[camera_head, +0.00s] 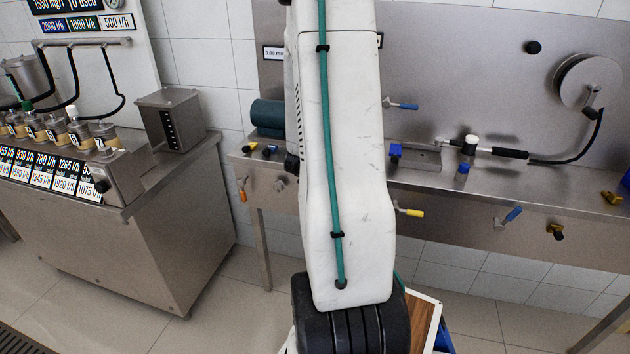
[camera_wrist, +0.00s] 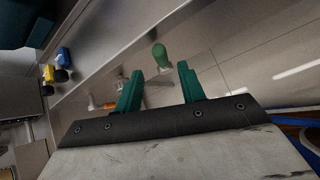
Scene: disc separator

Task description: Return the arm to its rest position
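My arm, a white link with a green cable, stands upright in the middle of the head view and hides part of the steel bench behind it. My gripper is hidden in the head view. In the wrist view my gripper (camera_wrist: 158,90) shows two green fingers spread apart with nothing between them. A green-handled thing (camera_wrist: 160,54) shows beyond the fingertips, apart from them.
A steel bench (camera_head: 520,195) with coloured handles runs behind my arm. A hose reel (camera_head: 588,80) hangs at the right. A steel cabinet (camera_head: 110,240) with several labelled valves stands at the left. Tiled floor (camera_head: 240,310) lies open between cabinet and bench.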

